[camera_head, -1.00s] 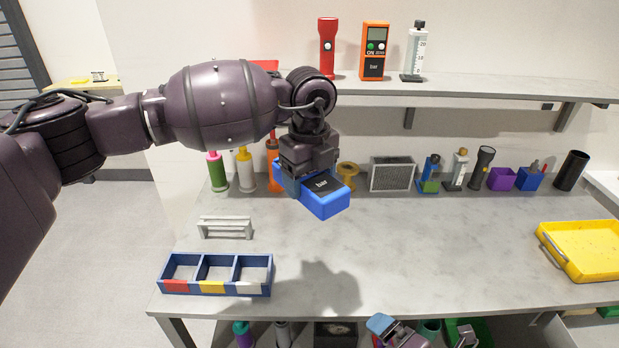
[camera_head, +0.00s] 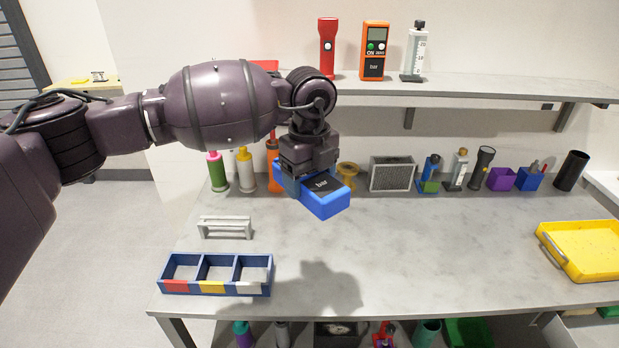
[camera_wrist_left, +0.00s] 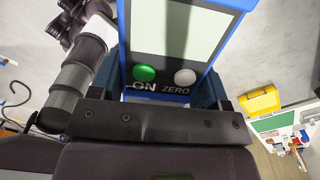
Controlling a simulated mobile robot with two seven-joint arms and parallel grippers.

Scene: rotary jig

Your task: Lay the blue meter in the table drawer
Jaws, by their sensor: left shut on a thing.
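The blue meter (camera_head: 325,202) hangs in my left gripper (camera_head: 303,178), above the middle of the grey table (camera_head: 420,250). My left gripper is shut on it, and the meter is tilted with its "bar" label up. In the left wrist view the meter (camera_wrist_left: 172,50) shows its pale screen, a green ON button and a white ZERO button. I cannot make out a table drawer in these views. My right gripper is not clearly in view.
A blue three-compartment tray (camera_head: 216,275) and a grey rack (camera_head: 225,227) stand at the left of the table. A yellow tray (camera_head: 585,250) is at the right. Several bottles, a speaker-like box (camera_head: 391,174) and cups line the back. An orange meter (camera_head: 374,52) stands on the shelf. The table's middle is clear.

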